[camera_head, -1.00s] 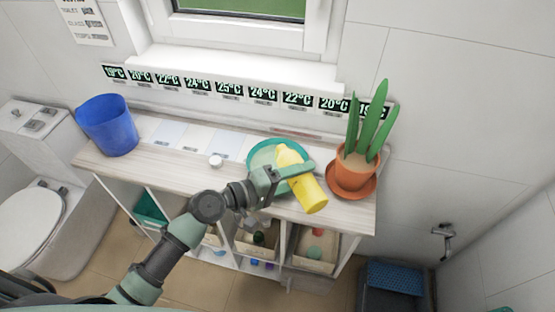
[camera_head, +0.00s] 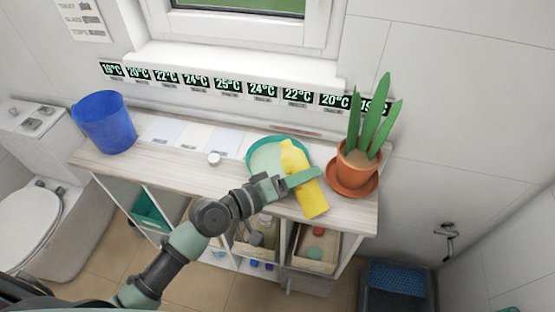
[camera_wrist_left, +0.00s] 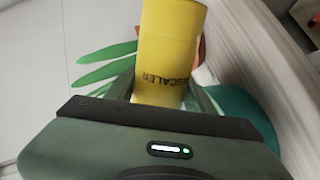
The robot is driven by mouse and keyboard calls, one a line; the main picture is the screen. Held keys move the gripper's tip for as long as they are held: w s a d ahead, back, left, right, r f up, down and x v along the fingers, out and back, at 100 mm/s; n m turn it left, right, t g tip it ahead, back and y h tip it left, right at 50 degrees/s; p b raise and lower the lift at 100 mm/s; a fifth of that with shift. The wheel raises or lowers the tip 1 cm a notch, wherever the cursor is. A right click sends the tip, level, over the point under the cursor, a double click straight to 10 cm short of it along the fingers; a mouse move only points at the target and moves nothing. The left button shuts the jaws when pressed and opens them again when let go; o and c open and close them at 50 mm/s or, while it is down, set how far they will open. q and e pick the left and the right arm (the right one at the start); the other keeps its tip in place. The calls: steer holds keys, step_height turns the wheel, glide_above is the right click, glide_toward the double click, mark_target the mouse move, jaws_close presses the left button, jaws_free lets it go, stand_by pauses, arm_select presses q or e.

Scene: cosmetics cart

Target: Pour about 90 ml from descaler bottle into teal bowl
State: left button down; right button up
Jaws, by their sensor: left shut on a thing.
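The yellow descaler bottle (camera_head: 313,200) is held above the cart's right part, strongly tilted, with its neck end toward the teal bowl (camera_head: 252,150). My left gripper (camera_head: 302,179) is shut around the bottle's middle. In the left wrist view the bottle (camera_wrist_left: 172,35) shows upside-down lettering, and its neck is hidden behind the gripper body. The bowl stands on the cart top behind the gripper, partly covered by the bottle; its teal edge also shows in the wrist view (camera_wrist_left: 245,105). Its inside looks pale; no stream or liquid level can be made out. My right gripper is not in view.
A potted plant in a terracotta pot (camera_head: 355,172) stands close right of the bottle. A small white cap (camera_head: 214,159) lies left of the bowl. A blue bin (camera_head: 104,123) stands at the cart's left end. Open cart top (camera_head: 170,172) lies between.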

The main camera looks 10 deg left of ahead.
mark_target(301, 165)
arm_select(q)
steer(key=shift+w+a+f+m+b, duration=0.1)
steer(key=shift+w+a+m+b, duration=0.05)
steer(key=shift+m+b, duration=0.3)
steer(key=shift+w+a+f+m+b, duration=0.15)
steer(key=shift+m+b, duration=0.1)
steer(key=shift+b, duration=0.15)
steer(key=shift+w+m, duration=0.1)
steer(key=shift+m, duration=0.3)
steer(key=shift+w+a+r+m+t+b, duration=0.25)
steer(key=shift+r+m+t+b, duration=0.15)
steer(key=shift+m, duration=0.2)
steer(key=shift+r+m, duration=0.35)
steer(key=shift+m, duration=0.55)
steer(key=m, duration=0.1)
steer(key=m+t, duration=0.1)
steer(key=shift+s+d+r+m, duration=0.15)
steer(key=shift+s+r+m, duration=0.1)
steer(key=shift+m, duration=0.95)
step_height(301, 165, up, 5)
steer(key=p, duration=0.3)
steer(key=shift+d+f, duration=0.1)
steer(key=shift+f+m+t+b, duration=0.3)
steer(key=shift+f+b, duration=0.05)
steer(key=shift+f, duration=0.05)
steer(key=shift+m, duration=0.7)
